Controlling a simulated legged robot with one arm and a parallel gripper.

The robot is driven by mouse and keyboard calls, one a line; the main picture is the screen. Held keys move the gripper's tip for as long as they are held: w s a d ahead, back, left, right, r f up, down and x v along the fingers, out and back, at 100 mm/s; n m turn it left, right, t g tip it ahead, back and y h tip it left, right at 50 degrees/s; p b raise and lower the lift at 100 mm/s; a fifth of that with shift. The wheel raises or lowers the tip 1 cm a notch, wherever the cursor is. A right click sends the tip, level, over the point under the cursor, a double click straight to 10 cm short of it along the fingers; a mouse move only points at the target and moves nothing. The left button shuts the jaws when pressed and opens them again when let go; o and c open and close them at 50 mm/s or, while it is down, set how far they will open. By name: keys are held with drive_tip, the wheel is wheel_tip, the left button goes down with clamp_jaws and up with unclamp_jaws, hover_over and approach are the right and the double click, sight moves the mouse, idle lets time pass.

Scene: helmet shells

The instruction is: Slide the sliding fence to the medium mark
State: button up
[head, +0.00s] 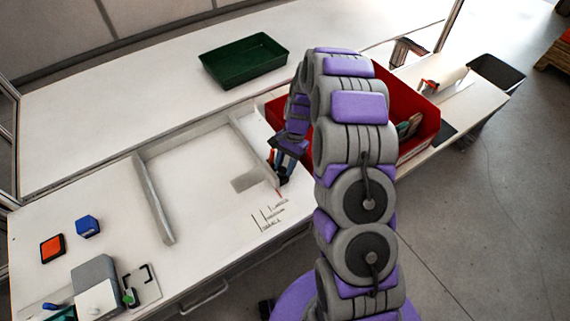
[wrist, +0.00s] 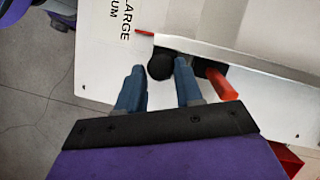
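The sliding fence (head: 252,141) is a pale wall on the right of the white jig on the table; it also shows in the wrist view (wrist: 235,38). A red pointer (wrist: 145,33) on it lies beside the word LARGE (wrist: 122,22). The printed size marks (head: 268,216) are at the table's front edge. My gripper (wrist: 160,68) is open, its two blue-grey fingers on either side of a black round knob (wrist: 159,63) at the fence's end. The right fingertip is close to the knob; contact is unclear. A red lever (wrist: 222,84) sits right of the fingers.
A fixed wall (head: 155,200) bounds the jig on the left, with clear floor between. A green tray (head: 243,60) stands behind. A red bin (head: 420,115) is right, partly behind my arm. Blue (head: 87,226) and orange (head: 52,247) blocks lie front left.

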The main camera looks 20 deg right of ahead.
drive_tip(key=shift+a, duration=0.25)
clamp_jaws()
drive_tip(key=s+a+p, duration=0.1)
drive_tip(key=a, duration=0.1)
drive_tip(key=a+p, duration=0.1)
drive_tip(key=a, duration=0.2)
drive_tip(key=s+a+p, duration=0.1)
drive_tip(key=a, duration=0.1)
drive_tip(key=shift+s+a+r, duration=0.1)
drive_tip(key=shift+s+a, duration=0.2)
drive_tip(key=shift+a, duration=0.35)
drive_tip(key=shift+d, duration=0.1)
drive_tip(key=o, duration=0.5)
unclamp_jaws()
drive_tip(key=shift+d, duration=0.2)
